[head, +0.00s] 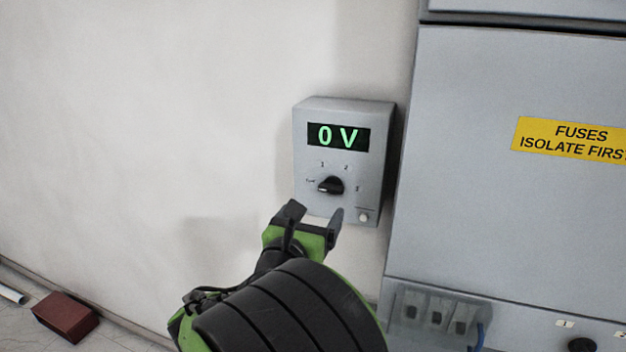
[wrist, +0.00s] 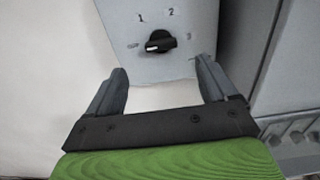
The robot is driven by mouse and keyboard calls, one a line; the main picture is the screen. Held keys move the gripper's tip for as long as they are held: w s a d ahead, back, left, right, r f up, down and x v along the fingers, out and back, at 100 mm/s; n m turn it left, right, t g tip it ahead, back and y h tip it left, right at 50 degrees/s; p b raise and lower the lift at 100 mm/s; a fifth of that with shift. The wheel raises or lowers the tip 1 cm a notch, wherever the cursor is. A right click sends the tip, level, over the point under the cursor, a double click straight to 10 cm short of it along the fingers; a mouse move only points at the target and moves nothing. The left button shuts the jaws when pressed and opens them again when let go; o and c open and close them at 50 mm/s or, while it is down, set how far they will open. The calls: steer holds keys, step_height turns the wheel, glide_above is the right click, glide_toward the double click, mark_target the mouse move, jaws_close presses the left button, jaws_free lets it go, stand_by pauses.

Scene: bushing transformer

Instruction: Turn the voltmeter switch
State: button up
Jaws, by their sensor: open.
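The voltmeter (head: 310,165) is a grey box on the wall with a green display (head: 338,137) reading 0 V. Its black rotary switch (head: 331,186) sits below the display, among the marks 1, 2, 3 and a small label at left. The knob's light pointer end faces left, toward that label. The switch also shows in the wrist view (wrist: 160,42), ahead of the fingers. My gripper (head: 315,217) is open and empty, just below the switch and apart from it. In the wrist view its two fingers (wrist: 162,84) stand wide apart.
A small white button (head: 363,217) is at the voltmeter's lower right. A large grey cabinet (head: 480,200) with a yellow fuse warning label (head: 570,140) stands close at right. Fuse holders (head: 437,315) are low on it. A red-brown block (head: 66,317) lies on the floor. The wall at left is bare.

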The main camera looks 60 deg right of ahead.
mark_target(330, 189)
steer(key=d, duration=0.3)
steer(key=w+d+p, duration=0.1)
steer(key=d, duration=0.2)
steer(key=d+p, duration=0.1)
steer(key=d, duration=0.2)
steer(key=shift+w+d, duration=0.2)
steer(key=shift+a, duration=0.1)
steer(key=shift+c, duration=0.4)
steer(key=c, duration=1)
